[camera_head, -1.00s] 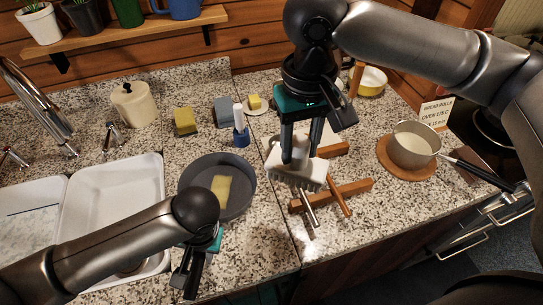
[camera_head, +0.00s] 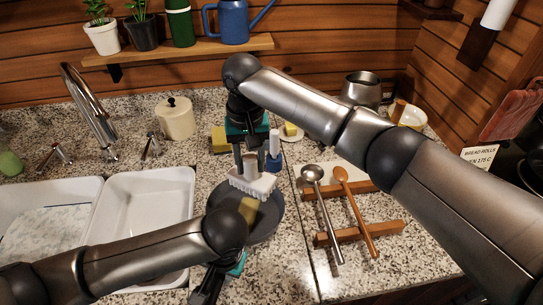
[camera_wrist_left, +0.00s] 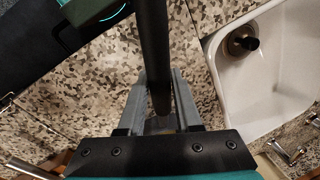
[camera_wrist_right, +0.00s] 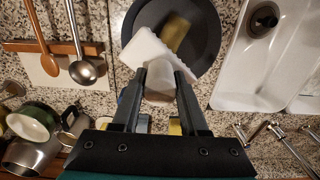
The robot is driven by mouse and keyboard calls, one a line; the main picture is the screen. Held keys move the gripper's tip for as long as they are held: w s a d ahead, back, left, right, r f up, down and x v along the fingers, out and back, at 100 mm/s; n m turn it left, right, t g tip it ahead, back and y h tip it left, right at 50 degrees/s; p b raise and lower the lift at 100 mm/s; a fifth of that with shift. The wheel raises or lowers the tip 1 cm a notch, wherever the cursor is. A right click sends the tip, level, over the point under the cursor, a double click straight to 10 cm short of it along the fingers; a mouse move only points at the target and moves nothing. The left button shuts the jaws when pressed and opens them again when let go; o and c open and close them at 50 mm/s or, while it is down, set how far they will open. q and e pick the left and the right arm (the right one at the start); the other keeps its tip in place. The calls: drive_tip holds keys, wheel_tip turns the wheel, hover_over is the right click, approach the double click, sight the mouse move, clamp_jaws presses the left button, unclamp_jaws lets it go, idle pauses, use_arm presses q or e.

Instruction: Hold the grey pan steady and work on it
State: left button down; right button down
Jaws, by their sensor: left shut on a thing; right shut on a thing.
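My right gripper (camera_head: 247,168) is shut on the pale handle of a white brush (camera_head: 252,184). The brush is over the back part of the pan, bristles down, behind the yellow block; it also shows in the right wrist view (camera_wrist_right: 145,48). I cannot tell whether the bristles touch the pan.
A white double sink (camera_head: 150,210) is left of the pan. A ladle (camera_head: 322,205) and a wooden spoon (camera_head: 356,210) lie on a wooden rack (camera_head: 385,230) to the right.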

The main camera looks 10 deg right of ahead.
sight(244, 190)
drive_tip(key=shift+a+f, duration=0.75)
drive_tip(key=shift+f, duration=3.5)
drive_tip(key=shift+s+a+f, duration=0.2)
drive_tip(key=shift+s+f, duration=0.2)
drive_tip(key=shift+f, duration=0.25)
drive_tip(key=shift+s+a, duration=0.2)
drive_tip(key=shift+s, duration=0.35)
drive_tip(key=shift+s+a, duration=0.2)
drive_tip(key=shift+s, duration=0.35)
drive_tip(key=shift+s+r, duration=0.1)
drive_tip(key=shift+w+d, duration=0.3)
drive_tip(key=shift+w, duration=0.45)
drive_tip(key=shift+w+d, duration=0.25)
drive_tip(key=shift+w, duration=0.7)
drive_tip(key=shift+r, duration=4.1)
